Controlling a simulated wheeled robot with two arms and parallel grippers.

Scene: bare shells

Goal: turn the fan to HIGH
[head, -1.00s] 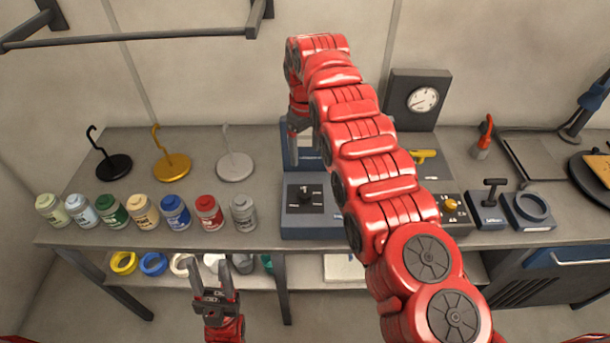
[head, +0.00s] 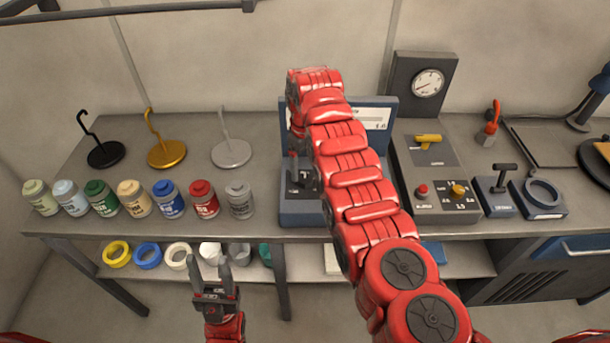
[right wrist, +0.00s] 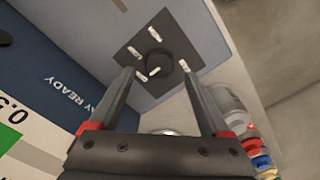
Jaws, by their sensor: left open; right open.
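A dark dial plate (head: 307,188) sits on the blue-grey box (head: 303,219) at the middle of the bench, partly hidden by my right arm. In the right wrist view its round black knob (right wrist: 159,63) has several white marks around it. My right gripper (head: 300,158) is over the plate, fingers pointing down; its tips are partly hard to see. In the right wrist view the gripper (right wrist: 160,78) is open, with the knob beyond and roughly between its fingertips; I cannot tell whether they touch. No fan is recognisable. My left gripper (head: 210,260) is open and empty before the bench.
A panel to the right carries a yellow lever (head: 428,138), red button (head: 422,190) and yellow knob (head: 458,190). A gauge (head: 428,83) stands behind. Several paint jars (head: 134,199) line the left front edge, with hook stands (head: 167,153) behind. Rings lie on the lower shelf (head: 310,262).

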